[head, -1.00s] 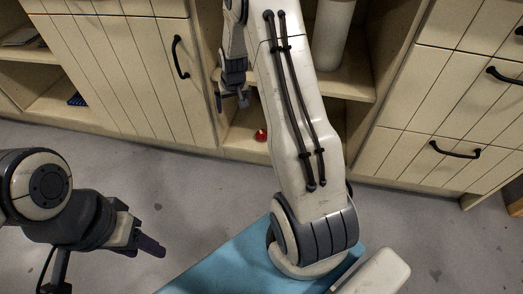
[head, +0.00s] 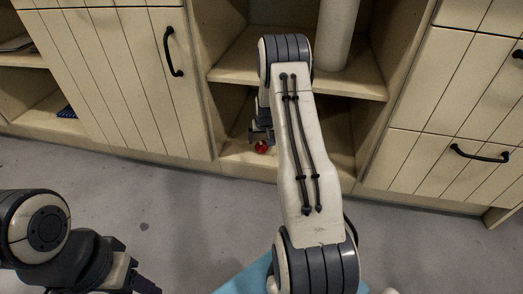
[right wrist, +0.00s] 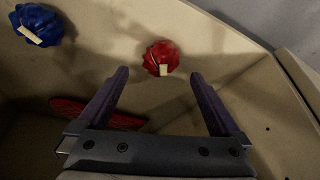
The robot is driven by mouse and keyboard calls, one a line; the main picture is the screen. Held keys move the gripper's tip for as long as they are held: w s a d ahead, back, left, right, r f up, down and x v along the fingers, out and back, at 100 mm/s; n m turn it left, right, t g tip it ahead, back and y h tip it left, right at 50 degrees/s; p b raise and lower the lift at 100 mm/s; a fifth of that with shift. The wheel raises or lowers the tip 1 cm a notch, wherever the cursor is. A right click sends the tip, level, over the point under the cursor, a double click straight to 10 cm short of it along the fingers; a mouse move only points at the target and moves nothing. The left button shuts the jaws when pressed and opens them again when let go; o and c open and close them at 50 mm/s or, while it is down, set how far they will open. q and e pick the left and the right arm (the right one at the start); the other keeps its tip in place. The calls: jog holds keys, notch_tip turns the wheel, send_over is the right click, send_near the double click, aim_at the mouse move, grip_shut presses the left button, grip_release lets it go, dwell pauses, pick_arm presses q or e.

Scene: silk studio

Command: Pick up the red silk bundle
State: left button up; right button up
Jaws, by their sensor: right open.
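The red silk bundle (head: 261,147) sits on the low shelf of the open cabinet, near its front edge. In the right wrist view the red bundle (right wrist: 161,58) is round and pleated with a small pale tag, beyond my fingertips and between their lines. My right gripper (right wrist: 160,82) is open and empty, its two dark purple fingers apart. In the head view my right gripper (head: 262,136) reaches into the cabinet just above the bundle. My left gripper (head: 146,287) is at the bottom left, cut by the frame edge; its jaws cannot be made out.
A blue bundle (right wrist: 37,24) with a tag lies left of the red one in the right wrist view. A flat red patterned thing (right wrist: 95,114) lies partly behind my left finger. An upper shelf (head: 300,75) with a white cylinder (head: 338,35) is above. Closed doors and drawers flank the opening.

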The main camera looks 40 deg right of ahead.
aim_at(262, 144)
jog(key=b+x, duration=0.4)
jog(key=x, duration=0.1)
jog(key=shift+s+a+f+b, duration=0.1)
jog(key=shift+s+f+b, duration=0.15)
jog(key=shift+b, duration=0.05)
jog(key=shift+r, duration=0.1)
jog(key=c, duration=1.4)
jog(key=shift+r, duration=0.15)
